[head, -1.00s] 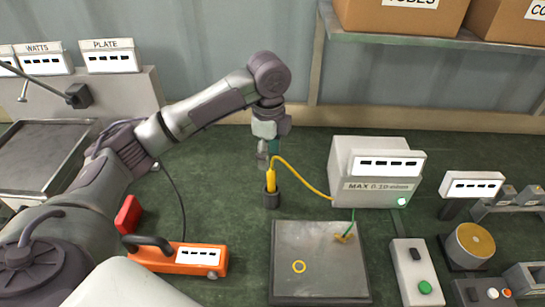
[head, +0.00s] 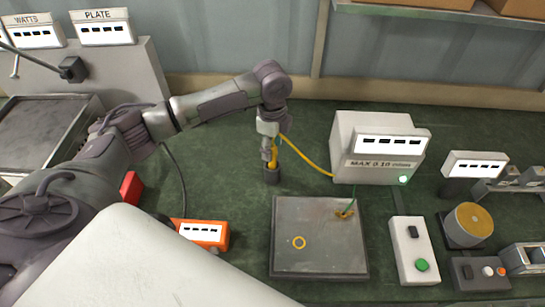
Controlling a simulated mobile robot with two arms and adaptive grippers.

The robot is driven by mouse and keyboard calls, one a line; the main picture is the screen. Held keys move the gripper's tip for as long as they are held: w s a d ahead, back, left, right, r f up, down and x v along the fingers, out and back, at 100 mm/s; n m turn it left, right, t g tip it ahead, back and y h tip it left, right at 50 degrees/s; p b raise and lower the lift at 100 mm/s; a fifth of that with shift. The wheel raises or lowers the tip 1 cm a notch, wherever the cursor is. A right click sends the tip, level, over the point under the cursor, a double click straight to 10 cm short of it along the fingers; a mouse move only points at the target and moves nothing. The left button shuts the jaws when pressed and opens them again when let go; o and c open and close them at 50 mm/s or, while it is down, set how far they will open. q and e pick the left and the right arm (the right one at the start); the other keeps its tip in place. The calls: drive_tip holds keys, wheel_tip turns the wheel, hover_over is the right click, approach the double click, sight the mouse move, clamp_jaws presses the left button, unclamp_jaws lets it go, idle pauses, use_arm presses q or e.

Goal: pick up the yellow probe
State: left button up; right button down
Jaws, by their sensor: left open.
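The yellow probe (head: 273,158) stands upright in a small dark holder (head: 271,176) on the green bench, with a yellow cable (head: 308,160) running right to a white meter box (head: 372,149). My left gripper (head: 269,157) points down at the probe, its fingers open and level with the probe's upper part. The gripper partly hides the probe, and I cannot tell whether the fingers touch it. My right gripper is not in view.
A grey plate (head: 320,255) with a yellow ring mark lies in front of the holder; a green lead ends on it. An orange device (head: 203,235) is at front left. A white switch box (head: 414,250) with a green button stands right of the plate.

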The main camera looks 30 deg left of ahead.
sight(273, 158)
use_arm(q)
drive_tip(key=f, duration=0.2)
drive_tip(key=f+p, duration=0.1)
drive_tip(key=shift+s+d+f, duration=0.25)
drive_tip(key=shift+d+f, duration=0.05)
drive_tip(key=shift+d, duration=0.1)
drive_tip(key=shift+f, duration=0.45)
drive_tip(key=shift+c, duration=0.3)
clamp_jaws()
